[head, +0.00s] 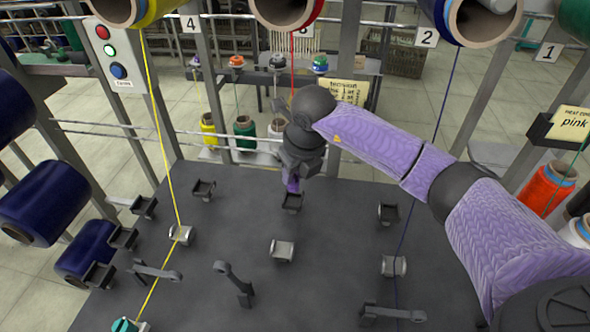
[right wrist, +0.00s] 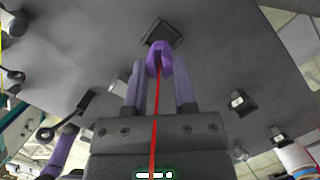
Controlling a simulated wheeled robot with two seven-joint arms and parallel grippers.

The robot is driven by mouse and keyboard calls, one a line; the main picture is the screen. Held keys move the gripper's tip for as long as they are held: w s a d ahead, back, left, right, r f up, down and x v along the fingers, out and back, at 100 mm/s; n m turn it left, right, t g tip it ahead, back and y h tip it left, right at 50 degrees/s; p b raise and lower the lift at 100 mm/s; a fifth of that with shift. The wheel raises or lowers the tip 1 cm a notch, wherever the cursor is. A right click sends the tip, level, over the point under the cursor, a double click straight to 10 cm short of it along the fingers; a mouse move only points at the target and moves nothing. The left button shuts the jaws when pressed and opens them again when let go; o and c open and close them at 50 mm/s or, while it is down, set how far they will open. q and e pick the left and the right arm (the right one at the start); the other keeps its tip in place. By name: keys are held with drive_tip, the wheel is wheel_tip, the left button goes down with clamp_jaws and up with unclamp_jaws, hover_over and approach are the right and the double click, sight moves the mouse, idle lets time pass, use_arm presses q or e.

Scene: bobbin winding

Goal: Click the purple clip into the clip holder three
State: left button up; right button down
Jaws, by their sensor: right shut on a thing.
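My right gripper (head: 291,182) is over the far middle of the dark board, with its jaws shut on the purple clip. The purple clip (right wrist: 160,58) shows in the right wrist view between and just beyond the fingers, with a red thread running from it. Clip holder three (head: 292,202), a small dark bracket, is right below the clip in the head view. In the right wrist view the dark holder (right wrist: 164,37) is right behind the clip; whether the clip sits in it or only touches it I cannot tell. My left gripper is not in view.
Other dark holders (head: 203,190) (head: 388,213) stand to either side. A silver guide (head: 282,249) and an upright lever (head: 233,282) are nearer on the board (head: 330,290). A yellow thread (head: 167,150) runs down at left, a dark blue thread (head: 433,135) at right.

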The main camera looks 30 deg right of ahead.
drive_tip(key=shift+f+b, duration=1.3)
drive_tip(key=shift+f, duration=0.65)
drive_tip(key=shift+c, duration=1.7)
unclamp_jaws()
drive_tip(key=p+v, duration=0.2)
drive_tip(key=v, duration=0.8)
drive_tip(key=shift+w, duration=0.1)
